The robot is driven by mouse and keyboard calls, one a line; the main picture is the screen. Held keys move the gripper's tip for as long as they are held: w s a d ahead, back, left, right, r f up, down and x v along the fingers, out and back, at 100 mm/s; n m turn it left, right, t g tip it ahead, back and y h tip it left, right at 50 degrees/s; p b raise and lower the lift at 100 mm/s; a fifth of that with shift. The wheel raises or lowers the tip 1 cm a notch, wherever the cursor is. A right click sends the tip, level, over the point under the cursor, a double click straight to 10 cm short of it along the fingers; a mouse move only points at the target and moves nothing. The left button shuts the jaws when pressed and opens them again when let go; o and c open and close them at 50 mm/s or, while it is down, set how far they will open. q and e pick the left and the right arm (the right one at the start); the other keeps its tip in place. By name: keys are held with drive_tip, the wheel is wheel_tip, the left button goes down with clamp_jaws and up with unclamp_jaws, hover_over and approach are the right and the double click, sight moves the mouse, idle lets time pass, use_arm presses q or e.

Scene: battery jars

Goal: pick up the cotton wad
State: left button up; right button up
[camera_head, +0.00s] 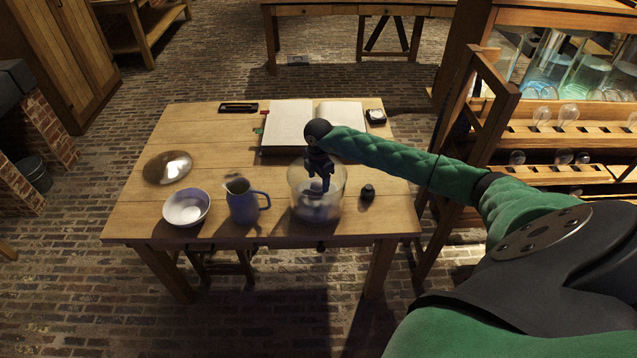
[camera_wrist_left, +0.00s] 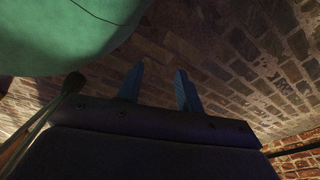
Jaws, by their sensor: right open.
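A clear glass jar (camera_head: 338,203) stands near the front edge of the wooden table, right of the blue jug. A pale, blurred shape (camera_head: 312,213) shows through its wall, low inside; it may be the cotton wad, but the glass makes it unclear. My right gripper (camera_head: 319,188) points down into the jar's mouth, its fingers apart, above the pale shape. I cannot tell whether the fingers touch it. My left gripper (camera_wrist_left: 158,88) shows only in the left wrist view, with its two fingers apart and nothing between them, over brick floor.
The wooden table (camera_head: 150,225) also holds a blue jug (camera_head: 242,203), a white bowl (camera_head: 187,208), a metal dish (camera_head: 168,168), a small dark bottle (camera_head: 368,193) close right of the jar, and an open book (camera_head: 290,125) behind. A wooden rack (camera_head: 560,135) stands at right.

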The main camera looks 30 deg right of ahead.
sight(318, 183)
drive_tip(key=shift+f+p, duration=0.4)
drive_tip(key=shift+f, duration=0.85)
use_arm(q)
drive_tip(key=s, duration=0.3)
drive_tip(key=shift+s+a+f, duration=0.25)
drive_tip(key=shift+f, duration=0.05)
use_arm(e)
drive_tip(key=c, duration=1)
drive_tip(key=shift+r, duration=0.1)
drive_tip(key=shift+c, duration=0.2)
